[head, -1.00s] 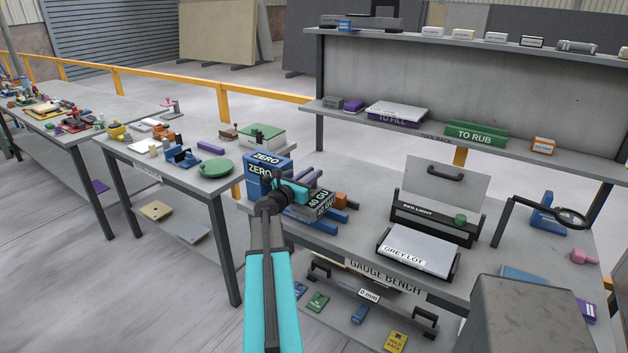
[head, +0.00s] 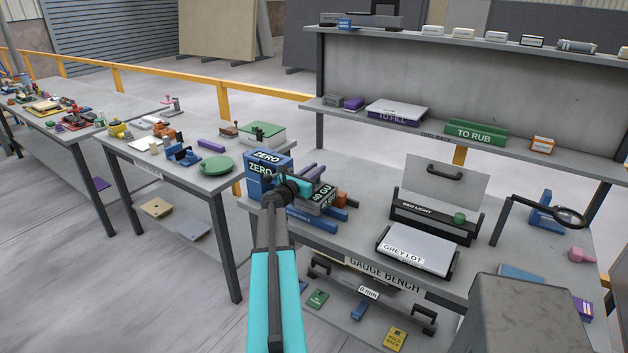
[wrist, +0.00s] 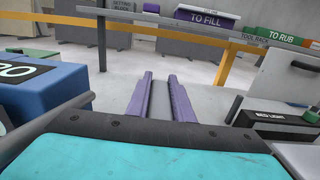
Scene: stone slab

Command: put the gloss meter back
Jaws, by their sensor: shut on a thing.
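My gripper (head: 314,171) reaches over the left end of the gauge bench. Its two purple fingers point forward, close together, in the wrist view (wrist: 161,88). It is shut on the dark grey block labelled 40 GU (head: 323,198), which I take for the gloss meter. The block sits just below and right of the fingers, over or on blue bars (head: 325,222); I cannot tell if it touches them. The grip itself is hidden. A blue block labelled ZERO (head: 258,168) stands just left of the gripper, and at the left edge of the wrist view (wrist: 45,85).
An orange piece (head: 349,200) lies right of the meter. The black BED LIGHT frame (head: 432,220) and the GREY LOT slab (head: 420,250) stand further right. The tool rack shelf (head: 350,108) runs behind. A side table (head: 200,180) with small items stands left.

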